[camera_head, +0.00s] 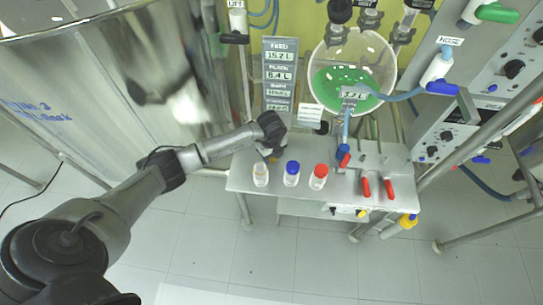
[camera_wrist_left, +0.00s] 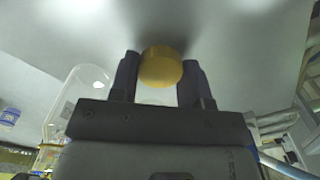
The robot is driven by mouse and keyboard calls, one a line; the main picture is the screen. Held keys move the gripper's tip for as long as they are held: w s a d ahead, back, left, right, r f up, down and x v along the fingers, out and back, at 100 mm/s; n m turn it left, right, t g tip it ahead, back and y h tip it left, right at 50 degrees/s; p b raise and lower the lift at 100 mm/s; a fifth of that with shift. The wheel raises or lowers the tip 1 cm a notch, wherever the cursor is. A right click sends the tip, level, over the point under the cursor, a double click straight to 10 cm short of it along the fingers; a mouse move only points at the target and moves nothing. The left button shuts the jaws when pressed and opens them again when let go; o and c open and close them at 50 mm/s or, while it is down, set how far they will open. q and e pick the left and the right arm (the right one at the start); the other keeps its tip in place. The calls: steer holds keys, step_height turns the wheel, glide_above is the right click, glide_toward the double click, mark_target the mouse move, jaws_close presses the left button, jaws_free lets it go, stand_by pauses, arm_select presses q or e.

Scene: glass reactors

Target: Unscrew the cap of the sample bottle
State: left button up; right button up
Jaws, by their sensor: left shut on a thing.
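My left gripper (camera_head: 271,152) is over the left part of the metal bench shelf, beside and just behind a small clear bottle (camera_head: 260,175) with a pale yellowish top. In the left wrist view, the gripper (camera_wrist_left: 160,72) has its two dark fingers on either side of a round yellow cap (camera_wrist_left: 161,68) and is shut on it. No bottle body shows clearly beneath the cap, and I cannot tell whether the cap sits on one. To the right stand a bottle with a blue cap (camera_head: 292,173) and one with a red cap (camera_head: 318,177). My right gripper is out of view.
The shelf (camera_head: 245,183) also carries red-handled valves (camera_head: 366,187) at the right. Above it hangs a glass reactor (camera_head: 352,75) with green liquid. A label board (camera_head: 279,75) stands behind. A large shiny vessel (camera_head: 130,75) is at the left. Floor in front is clear.

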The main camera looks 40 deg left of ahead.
arm_select(q)
steer(key=shift+f, duration=0.45)
steer(key=o, duration=1)
steer(key=shift+f, duration=0.15)
steer(key=shift+r, duration=0.35)
step_height(320, 180, up, 12)
steer(key=shift+f+p, duration=0.15)
steer(key=shift+p, duration=0.65)
